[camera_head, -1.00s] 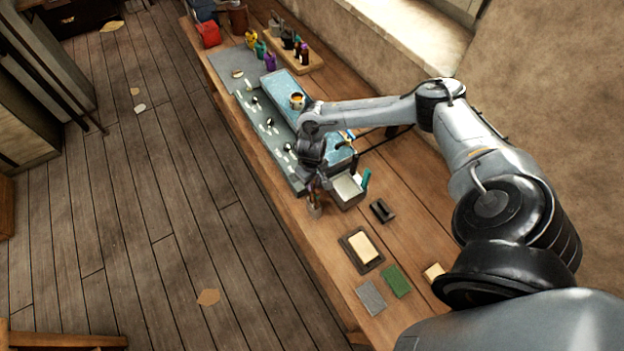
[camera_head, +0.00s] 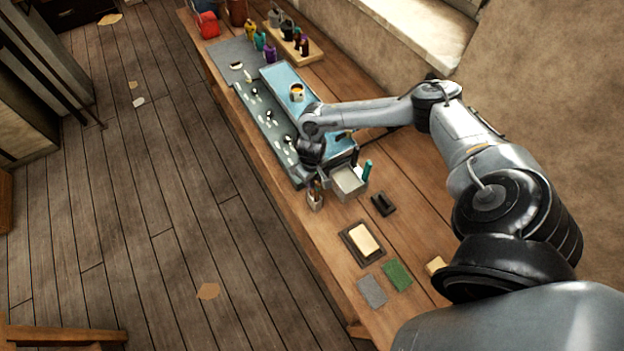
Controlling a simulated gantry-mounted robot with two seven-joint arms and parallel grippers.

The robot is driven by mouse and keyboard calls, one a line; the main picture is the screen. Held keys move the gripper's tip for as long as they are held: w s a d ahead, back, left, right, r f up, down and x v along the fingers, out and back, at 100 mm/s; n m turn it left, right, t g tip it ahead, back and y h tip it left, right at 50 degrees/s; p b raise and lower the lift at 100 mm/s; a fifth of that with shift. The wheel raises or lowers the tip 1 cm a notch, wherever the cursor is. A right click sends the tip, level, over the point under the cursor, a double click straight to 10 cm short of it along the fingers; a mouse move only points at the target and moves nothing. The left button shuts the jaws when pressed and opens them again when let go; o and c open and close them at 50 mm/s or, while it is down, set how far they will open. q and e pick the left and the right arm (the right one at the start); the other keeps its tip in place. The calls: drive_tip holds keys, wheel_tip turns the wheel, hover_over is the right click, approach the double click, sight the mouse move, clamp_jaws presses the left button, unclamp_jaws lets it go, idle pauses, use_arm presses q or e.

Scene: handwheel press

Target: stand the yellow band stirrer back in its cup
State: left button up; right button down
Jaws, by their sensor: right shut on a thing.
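My right gripper (camera_head: 314,182) points down just above and behind a small grey cup (camera_head: 316,202) at the front edge of the bench. It is shut on a thin stirrer, whose band is too small and dark to make out. Thin sticks show at the cup's mouth, close under the fingers. I cannot tell whether the held stirrer's lower end is inside the cup or beside it. My left gripper is not in view.
A grey box (camera_head: 350,181) with a teal bottle (camera_head: 367,170) stands right of the cup. A black block (camera_head: 384,203) and framed pad (camera_head: 362,243) are nearer.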

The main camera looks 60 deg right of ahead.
drive_tip(key=c, duration=1.1)
unclamp_jaws()
